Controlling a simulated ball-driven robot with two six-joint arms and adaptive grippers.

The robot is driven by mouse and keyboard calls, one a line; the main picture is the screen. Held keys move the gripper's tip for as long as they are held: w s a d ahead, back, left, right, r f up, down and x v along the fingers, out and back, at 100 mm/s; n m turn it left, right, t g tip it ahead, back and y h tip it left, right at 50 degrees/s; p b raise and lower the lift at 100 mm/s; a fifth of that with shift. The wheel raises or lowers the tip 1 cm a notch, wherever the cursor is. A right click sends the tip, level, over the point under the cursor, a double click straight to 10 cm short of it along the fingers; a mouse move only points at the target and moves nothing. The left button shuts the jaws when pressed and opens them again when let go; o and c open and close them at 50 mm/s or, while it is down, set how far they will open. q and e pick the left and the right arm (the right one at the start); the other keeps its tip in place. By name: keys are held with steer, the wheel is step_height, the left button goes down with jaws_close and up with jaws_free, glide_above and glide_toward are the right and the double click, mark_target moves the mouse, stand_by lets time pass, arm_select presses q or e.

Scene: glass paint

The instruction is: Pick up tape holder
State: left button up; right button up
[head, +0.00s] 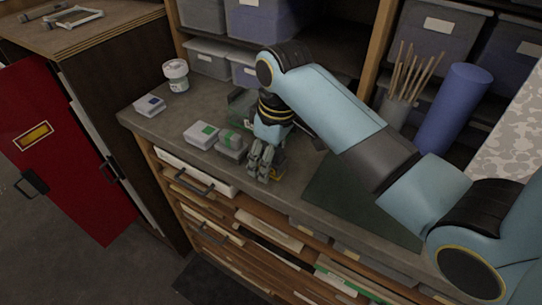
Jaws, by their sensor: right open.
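My right gripper (264,166) points down at the front edge of the grey worktop (150,122), with its arm reaching in from the right. It is open, though its fingers overlap closely in this view. A small yellow item (277,174) shows beside the fingers, mostly hidden by them; I cannot tell whether it is the tape holder or whether the fingers touch it. A dark greenish object (238,108) stands behind my wrist, partly covered, and I cannot make out what it is. My left gripper is not in view.
A white jar (176,76) and small box (149,105) stand farther left. A dark green mat (335,185), stick cup (394,115) and blue roll (455,105) are at right.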

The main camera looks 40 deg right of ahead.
steer(key=shift+f, duration=0.4)
steer(key=shift+w+f, duration=0.1)
steer(key=shift+f, duration=0.05)
steer(key=c, duration=0.7)
jaws_close()
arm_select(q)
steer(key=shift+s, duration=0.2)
arm_select(e)
step_height(320, 180, up, 4)
steer(key=shift+r+b, duration=0.15)
steer(key=shift+b, duration=0.4)
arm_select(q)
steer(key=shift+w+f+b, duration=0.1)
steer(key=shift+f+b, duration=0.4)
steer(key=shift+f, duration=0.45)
arm_select(e)
steer(key=s+d+r, duration=0.2)
steer(key=s+r, duration=0.4)
steer(key=s, duration=0.5)
steer(key=shift+s+r, duration=0.3)
steer(key=shift+r, duration=0.1)
